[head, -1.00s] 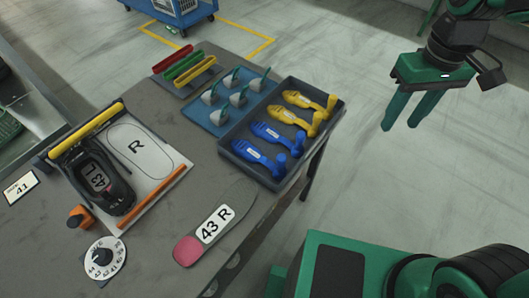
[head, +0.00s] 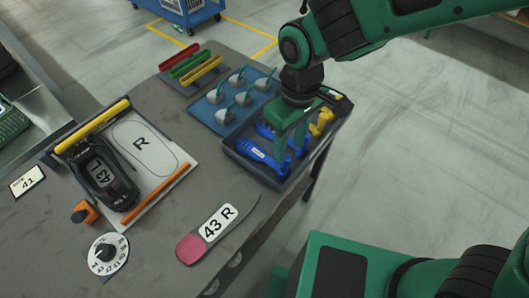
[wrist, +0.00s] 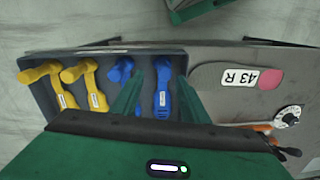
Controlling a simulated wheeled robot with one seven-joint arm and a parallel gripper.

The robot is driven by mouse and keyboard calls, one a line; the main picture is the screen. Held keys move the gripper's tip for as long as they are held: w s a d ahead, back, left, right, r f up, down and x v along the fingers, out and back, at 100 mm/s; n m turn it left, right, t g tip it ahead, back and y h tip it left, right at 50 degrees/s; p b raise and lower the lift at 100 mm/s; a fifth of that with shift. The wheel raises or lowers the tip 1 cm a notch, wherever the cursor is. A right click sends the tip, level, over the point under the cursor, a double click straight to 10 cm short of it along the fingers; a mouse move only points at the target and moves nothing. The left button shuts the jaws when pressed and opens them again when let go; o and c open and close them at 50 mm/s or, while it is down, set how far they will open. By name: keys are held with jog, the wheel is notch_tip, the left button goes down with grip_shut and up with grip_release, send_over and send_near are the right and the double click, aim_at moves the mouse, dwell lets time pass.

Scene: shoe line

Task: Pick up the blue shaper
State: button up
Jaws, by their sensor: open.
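Two blue shapers lie side by side in a dark tray (head: 240,163). In the head view the nearer blue shaper (head: 257,154) is mostly clear, and the other blue shaper (head: 264,130) is partly hidden by my gripper. My gripper (head: 290,151) is open and points down over the tray. In the wrist view one blue shaper (wrist: 162,92) shows between the two green fingers of my gripper (wrist: 160,77). The other blue shaper (wrist: 121,69) is just left of them, partly covered by the left finger. Nothing is held. I cannot tell the fingertips' exact height.
Yellow shapers (wrist: 92,84) share the tray. A blue tray (head: 205,110) with several grey-green pieces stands beside it. A sole marked 43 R (head: 214,222) lies in front. A black shoe (head: 104,176) sits on a white board at left.

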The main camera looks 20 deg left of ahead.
aim_at(286, 156)
jog(key=shift+s+a+f, duration=0.1)
jog(key=shift+s+f, duration=0.05)
jog(key=shift+f, duration=0.8)
jog(key=shift+s+a+f, duration=0.1)
jog(key=shift+f, duration=0.9)
jog(key=shift+s+a+f, duration=0.1)
jog(key=shift+s+f, duration=0.05)
jog(key=shift+f, duration=0.8)
grip_shut()
